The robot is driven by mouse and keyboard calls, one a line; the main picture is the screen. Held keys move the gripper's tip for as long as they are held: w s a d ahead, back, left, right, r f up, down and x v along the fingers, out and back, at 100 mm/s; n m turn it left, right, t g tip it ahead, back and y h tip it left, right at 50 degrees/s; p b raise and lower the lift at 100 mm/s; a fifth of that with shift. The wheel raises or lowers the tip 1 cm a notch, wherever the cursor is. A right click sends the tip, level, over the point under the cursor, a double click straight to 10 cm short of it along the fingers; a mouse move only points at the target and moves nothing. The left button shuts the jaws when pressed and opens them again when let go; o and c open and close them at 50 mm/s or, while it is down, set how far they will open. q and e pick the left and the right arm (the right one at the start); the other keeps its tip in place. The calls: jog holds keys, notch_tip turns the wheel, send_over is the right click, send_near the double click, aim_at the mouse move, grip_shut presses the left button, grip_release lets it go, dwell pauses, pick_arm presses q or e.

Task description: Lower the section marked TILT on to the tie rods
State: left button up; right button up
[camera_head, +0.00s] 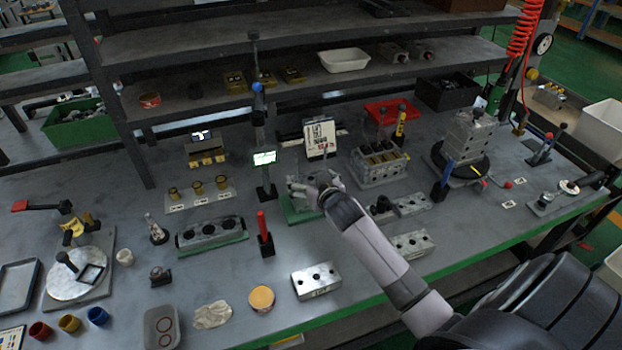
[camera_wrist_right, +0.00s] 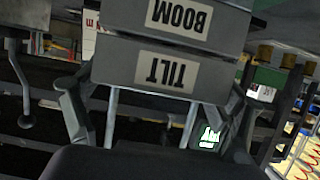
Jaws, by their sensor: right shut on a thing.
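The section marked TILT (camera_wrist_right: 170,72) is a grey block with a white label, upside down in the right wrist view. My right gripper (camera_wrist_right: 158,112) has a finger at each side of it and is shut on it. A grey section marked BOOM (camera_wrist_right: 180,18) lies directly against or very close to it; I cannot tell if they touch. Two pale tie rods, one on the left (camera_wrist_right: 111,117) and one on the right (camera_wrist_right: 190,124), show past the TILT section. In the head view my right gripper (camera_head: 318,188) is above a green mat (camera_head: 296,215), mostly hiding the sections. My left gripper is out of view.
A small green-lit display (camera_head: 264,157) on a post stands just left of my right gripper. A ported block (camera_head: 211,233) and a red-handled tool (camera_head: 264,232) are nearby. A block of bores (camera_head: 379,165) and a tall grey stack (camera_head: 466,137) stand to the right.

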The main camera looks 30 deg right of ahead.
jog(key=o, duration=1.4)
jog(key=shift+s+f, duration=0.1)
jog(key=shift+f, duration=0.1)
jog(key=v, duration=1.2)
jog(key=shift+r, duration=0.2)
jog(key=shift+f, duration=0.1)
